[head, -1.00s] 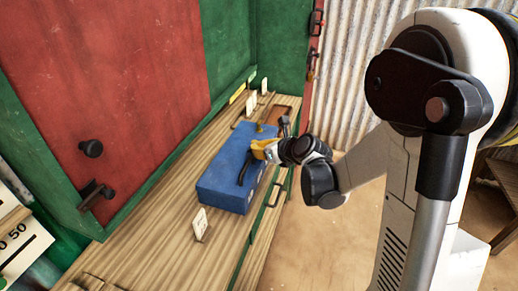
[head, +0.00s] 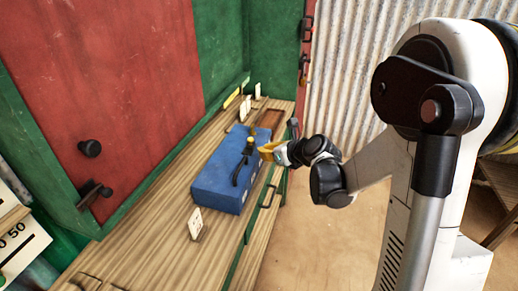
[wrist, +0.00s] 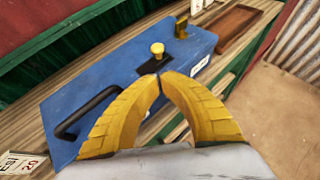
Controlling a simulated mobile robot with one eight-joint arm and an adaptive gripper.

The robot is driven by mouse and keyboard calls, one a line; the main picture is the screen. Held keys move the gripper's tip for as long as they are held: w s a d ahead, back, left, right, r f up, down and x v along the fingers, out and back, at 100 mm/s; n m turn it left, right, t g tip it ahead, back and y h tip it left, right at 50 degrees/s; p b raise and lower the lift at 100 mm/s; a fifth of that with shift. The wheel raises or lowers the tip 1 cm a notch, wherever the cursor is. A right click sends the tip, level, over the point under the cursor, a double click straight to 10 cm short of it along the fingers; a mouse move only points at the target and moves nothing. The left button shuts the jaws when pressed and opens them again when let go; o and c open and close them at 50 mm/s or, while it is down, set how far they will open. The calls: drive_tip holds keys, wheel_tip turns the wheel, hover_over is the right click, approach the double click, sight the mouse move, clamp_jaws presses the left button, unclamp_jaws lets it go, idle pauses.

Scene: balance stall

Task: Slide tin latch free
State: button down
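The blue tin (head: 218,189) lies on the wooden counter, with a black handle (wrist: 85,112) on its lid. A yellow-topped knob (wrist: 158,49) stands on a dark latch plate (wrist: 147,68) on the lid; the knob also shows in the head view (head: 250,142). A small brass piece (wrist: 181,28) stands at the tin's far end. My gripper (wrist: 160,77) has its yellow fingertips together, with nothing seen between them. In the head view my gripper (head: 268,151) is at the tin's right side, close to the knob. Whether the fingertips touch the latch plate I cannot tell.
A shallow brown wooden tray (wrist: 232,24) lies beyond the tin. White cards stand along the counter, one (head: 195,223) near the tin's front. A red and green wall (head: 120,70) rises behind the counter. The floor to the right is open.

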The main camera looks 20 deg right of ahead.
drive_tip(key=p+v, duration=0.2)
drive_tip(key=v, duration=0.6)
drive_tip(key=shift+r+p, duration=0.15)
drive_tip(key=shift+p, duration=0.15)
drive_tip(key=s+a+r+n+g+h, duration=0.2)
drive_tip(key=s+a+n, duration=0.2)
drive_tip(key=s+n, duration=0.7)
drive_tip(key=s+a+r+n+g+h, duration=0.1)
drive_tip(key=s+a+n, duration=0.3)
drive_tip(key=s+n, duration=0.6)
drive_tip(key=r+n+g, duration=0.1)
drive_tip(key=n, duration=1)
drive_tip(key=shift+s+r+h, duration=0.15)
drive_tip(key=shift+s+h, duration=0.25)
